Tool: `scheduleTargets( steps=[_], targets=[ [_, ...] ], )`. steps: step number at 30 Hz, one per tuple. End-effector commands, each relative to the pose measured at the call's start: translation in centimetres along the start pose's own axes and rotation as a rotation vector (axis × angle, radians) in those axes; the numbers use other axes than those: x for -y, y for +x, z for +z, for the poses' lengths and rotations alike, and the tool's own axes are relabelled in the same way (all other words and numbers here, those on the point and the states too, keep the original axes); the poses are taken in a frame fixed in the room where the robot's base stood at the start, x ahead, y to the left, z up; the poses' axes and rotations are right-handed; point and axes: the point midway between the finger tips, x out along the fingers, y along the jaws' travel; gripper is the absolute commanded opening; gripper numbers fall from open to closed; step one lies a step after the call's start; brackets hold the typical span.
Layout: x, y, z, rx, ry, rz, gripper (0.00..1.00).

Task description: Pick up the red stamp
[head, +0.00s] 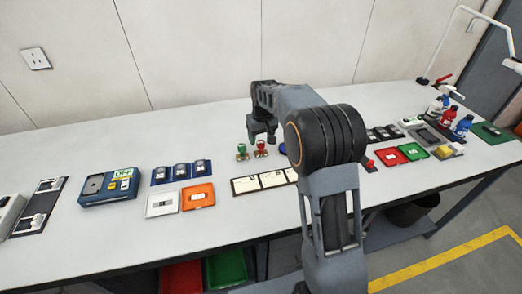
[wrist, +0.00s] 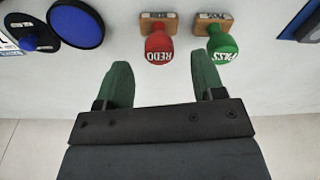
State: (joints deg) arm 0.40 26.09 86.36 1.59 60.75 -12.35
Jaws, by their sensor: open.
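The red stamp (wrist: 159,46) has a red knob lettered "REDO" on a wooden block and stands on the white table. In the head view the red stamp (head: 261,148) is beside the green stamp (head: 242,152). In the wrist view the green stamp (wrist: 220,44), lettered "PASS", is right of the red one. My gripper (wrist: 161,75) is open and empty, its two green fingers pointing at the red stamp, which lies just beyond and between the tips. In the head view my gripper (head: 262,135) is above the table close to the stamps.
A blue round pad (wrist: 76,24) lies left of the red stamp in the wrist view. A row of cards (head: 263,181) lies in front of the stamps. A white tray (head: 162,212) and orange tray (head: 197,207) are to the left. Bottles (head: 463,125) stand far right.

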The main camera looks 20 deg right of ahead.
Motion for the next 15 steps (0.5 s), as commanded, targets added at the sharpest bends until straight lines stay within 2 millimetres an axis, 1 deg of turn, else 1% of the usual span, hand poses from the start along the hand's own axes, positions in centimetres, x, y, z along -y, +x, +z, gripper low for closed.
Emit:
scheduleTargets(
  steps=[5, 12, 15],
  targets=[
    [0.0, 1.1, 0.1, 0.003, 0.000, -0.001, 0.62],
    [-0.1, 4.3, 0.1, 0.003, 0.000, -0.001, 0.62],
    [-0.1, 5.1, 0.1, 0.002, 0.000, -0.001, 0.62]
  ],
)
